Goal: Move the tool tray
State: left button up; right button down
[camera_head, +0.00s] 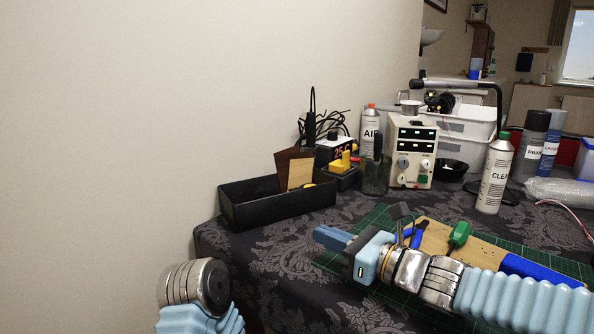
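The tool tray (275,210) is a long, open black box at the left end of the table. A brown sheet, a pale wooden piece (300,174) and a bit of something yellow show above its rim; the rest of its inside is hidden. My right gripper (332,239) is light blue and points left over the table, in front of the tray and to its right, apart from it. Its fingers are seen edge-on, so any gap is unclear. Part of my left arm (195,287) shows at the bottom left; its gripper is not visible.
A glass jar (375,176), a grey instrument box (411,150) and spray cans (495,173) stand behind. A green cutting mat (376,220), a green-handled screwdriver (459,235) and blue pliers lie around my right arm. The patterned cloth (265,252) before the tray is clear.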

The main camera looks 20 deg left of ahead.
aim_at(249, 204)
jog(key=k, duration=0.95)
